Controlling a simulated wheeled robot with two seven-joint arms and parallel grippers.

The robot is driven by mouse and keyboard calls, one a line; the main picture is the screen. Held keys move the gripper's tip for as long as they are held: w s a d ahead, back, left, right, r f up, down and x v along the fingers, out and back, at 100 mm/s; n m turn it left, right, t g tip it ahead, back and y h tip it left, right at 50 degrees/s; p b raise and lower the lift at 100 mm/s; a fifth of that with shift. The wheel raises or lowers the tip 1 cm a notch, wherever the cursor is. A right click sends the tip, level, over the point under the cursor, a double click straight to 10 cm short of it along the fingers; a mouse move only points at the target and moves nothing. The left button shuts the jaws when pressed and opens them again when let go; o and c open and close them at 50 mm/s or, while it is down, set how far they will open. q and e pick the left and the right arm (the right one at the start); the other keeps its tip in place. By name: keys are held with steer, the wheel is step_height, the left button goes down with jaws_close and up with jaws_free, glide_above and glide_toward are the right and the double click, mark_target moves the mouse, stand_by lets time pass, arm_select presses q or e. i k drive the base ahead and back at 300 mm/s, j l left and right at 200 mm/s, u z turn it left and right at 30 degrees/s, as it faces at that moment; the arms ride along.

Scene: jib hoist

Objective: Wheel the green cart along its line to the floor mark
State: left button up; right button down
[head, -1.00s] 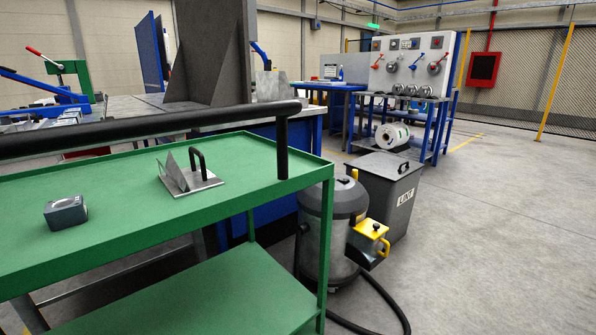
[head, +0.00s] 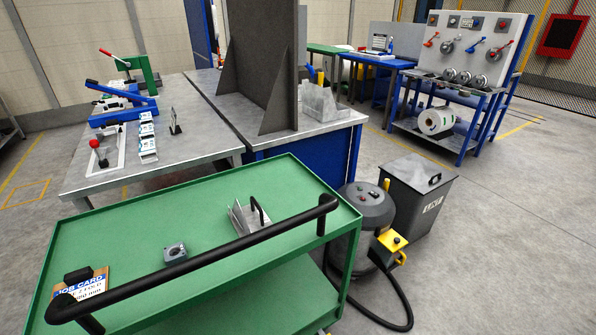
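The green cart (head: 130,232) stands close in front of me in the head view, at the lower left. Its black push handle (head: 200,262) runs along the near side, from the lower left up to the right corner. On its top tray are a small grey block with a round knob (head: 175,251), a metal bracket piece with a black handle (head: 245,217) and a job card clipboard (head: 82,287). A lower green shelf shows under the tray. The floor mark is not identifiable in this view. Neither of my grippers is in view.
Behind the cart stands a grey-topped workbench (head: 190,160) with tools and an upright dark plate (head: 262,70). A round vacuum (head: 362,215) with a black hose and a grey lint bin (head: 415,205) stand just right of the cart. Open floor (head: 510,250) lies at the right.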

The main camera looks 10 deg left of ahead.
mark_target(266, 281)
steer(key=k+u, duration=0.2)
steer(key=u, duration=0.2)
steer(key=k+u, duration=0.2)
steer(key=u, duration=0.2)
